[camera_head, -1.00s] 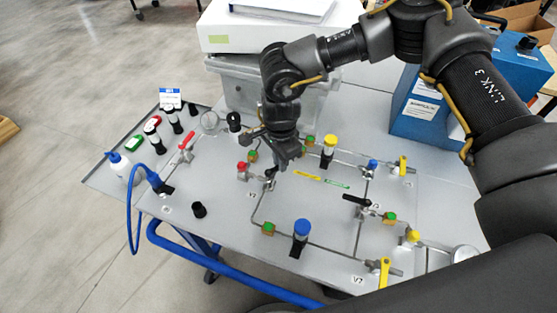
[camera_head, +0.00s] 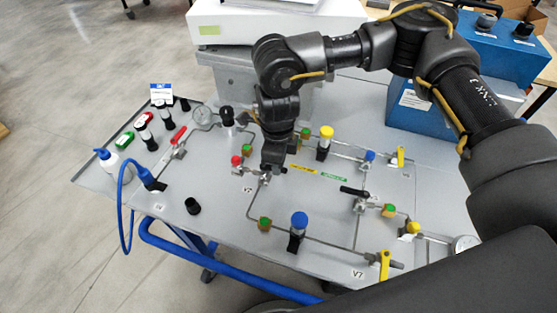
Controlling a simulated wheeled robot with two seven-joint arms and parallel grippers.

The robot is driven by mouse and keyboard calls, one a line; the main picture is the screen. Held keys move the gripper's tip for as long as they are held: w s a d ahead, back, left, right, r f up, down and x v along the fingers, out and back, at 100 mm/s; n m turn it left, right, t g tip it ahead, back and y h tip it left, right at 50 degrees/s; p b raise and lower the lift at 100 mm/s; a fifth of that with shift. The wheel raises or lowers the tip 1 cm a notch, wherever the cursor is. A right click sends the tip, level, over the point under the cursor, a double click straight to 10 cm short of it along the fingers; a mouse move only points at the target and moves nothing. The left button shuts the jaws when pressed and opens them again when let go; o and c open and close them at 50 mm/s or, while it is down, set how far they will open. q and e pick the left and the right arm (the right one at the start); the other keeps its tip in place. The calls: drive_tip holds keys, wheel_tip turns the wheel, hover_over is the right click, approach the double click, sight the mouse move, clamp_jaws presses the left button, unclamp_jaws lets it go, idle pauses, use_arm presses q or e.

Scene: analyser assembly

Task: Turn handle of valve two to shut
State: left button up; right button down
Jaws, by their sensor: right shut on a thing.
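Valve two (camera_head: 263,178) sits on the grey panel by a small label that seems to read V2, left of the panel's middle. My right gripper (camera_head: 271,167) points down at its top from the arm above. It is shut on the valve's handle, which the fingers mostly hide, so its exact angle is hard to tell. My left gripper is not in view.
A red knob (camera_head: 236,161) stands just left of the gripper. A yellow-capped fitting (camera_head: 326,134) is behind right and a blue-capped one (camera_head: 299,220) in front. A black-handled valve (camera_head: 360,203) stands to the right. Thin pipes cross the panel (camera_head: 228,229).

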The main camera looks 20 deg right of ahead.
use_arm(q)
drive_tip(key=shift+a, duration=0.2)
use_arm(e)
drive_tip(key=shift+s+m, duration=0.2)
drive_tip(key=shift+m, duration=0.3)
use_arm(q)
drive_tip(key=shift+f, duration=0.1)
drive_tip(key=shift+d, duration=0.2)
use_arm(e)
drive_tip(key=shift+f, duration=0.1)
drive_tip(key=c, duration=1.4)
unclamp_jaws()
drive_tip(key=shift+s, duration=0.1)
drive_tip(key=shift+a, duration=0.1)
drive_tip(key=shift+r, duration=0.35)
use_arm(q)
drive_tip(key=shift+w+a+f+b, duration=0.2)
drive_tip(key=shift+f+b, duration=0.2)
drive_tip(key=shift+b, duration=0.15)
use_arm(e)
wheel_tip(320, 180, up, 10)
drive_tip(key=shift+r, duration=0.15)
